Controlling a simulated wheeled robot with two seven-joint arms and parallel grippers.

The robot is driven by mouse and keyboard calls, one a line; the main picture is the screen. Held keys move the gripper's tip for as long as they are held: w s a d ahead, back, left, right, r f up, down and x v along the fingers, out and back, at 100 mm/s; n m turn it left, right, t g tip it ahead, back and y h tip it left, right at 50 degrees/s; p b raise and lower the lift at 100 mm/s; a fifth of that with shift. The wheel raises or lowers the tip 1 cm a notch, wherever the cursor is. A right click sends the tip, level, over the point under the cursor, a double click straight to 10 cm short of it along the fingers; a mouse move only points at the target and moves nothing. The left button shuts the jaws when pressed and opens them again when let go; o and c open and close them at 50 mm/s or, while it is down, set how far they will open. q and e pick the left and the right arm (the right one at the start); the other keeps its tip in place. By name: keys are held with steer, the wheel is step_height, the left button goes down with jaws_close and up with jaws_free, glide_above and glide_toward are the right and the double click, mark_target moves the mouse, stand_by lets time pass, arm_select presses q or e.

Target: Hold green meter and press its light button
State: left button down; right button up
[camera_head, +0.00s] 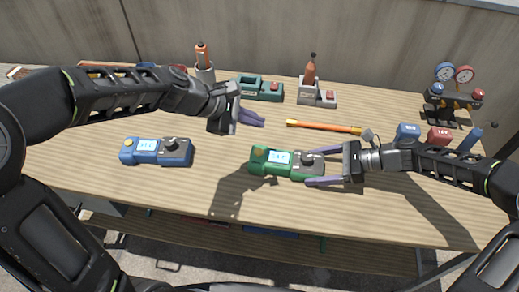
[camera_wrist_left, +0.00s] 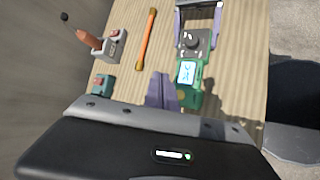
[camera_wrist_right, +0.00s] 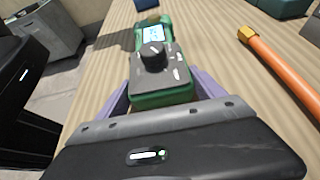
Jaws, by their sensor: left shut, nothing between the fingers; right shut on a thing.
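The green meter (camera_head: 285,164) lies on the wooden table, its screen lit pale blue and a yellow button (camera_head: 260,154) at its left end. It also shows in the right wrist view (camera_wrist_right: 168,95) and the left wrist view (camera_wrist_left: 187,73). My right gripper (camera_head: 312,168) is shut on the meter's dial end, one finger on each side. My left gripper (camera_head: 262,119) is shut and empty, above the table behind the meter and apart from it. In the left wrist view its closed purple fingers (camera_wrist_left: 164,90) partly overlap the meter's button end.
A blue meter (camera_head: 156,151) lies to the left. An orange rod (camera_head: 323,127) lies behind the green meter. Tool holders (camera_head: 318,97) and a gauge manifold (camera_head: 453,97) stand along the back. The front middle is clear.

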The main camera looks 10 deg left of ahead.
mark_target(255, 152)
arm_select(q)
steer(key=shift+f, duration=0.1)
steer(key=shift+f, duration=4.35)
steer(key=shift+f, duration=0.15)
steer(key=shift+f, duration=0.3)
steer(key=shift+r, duration=0.5)
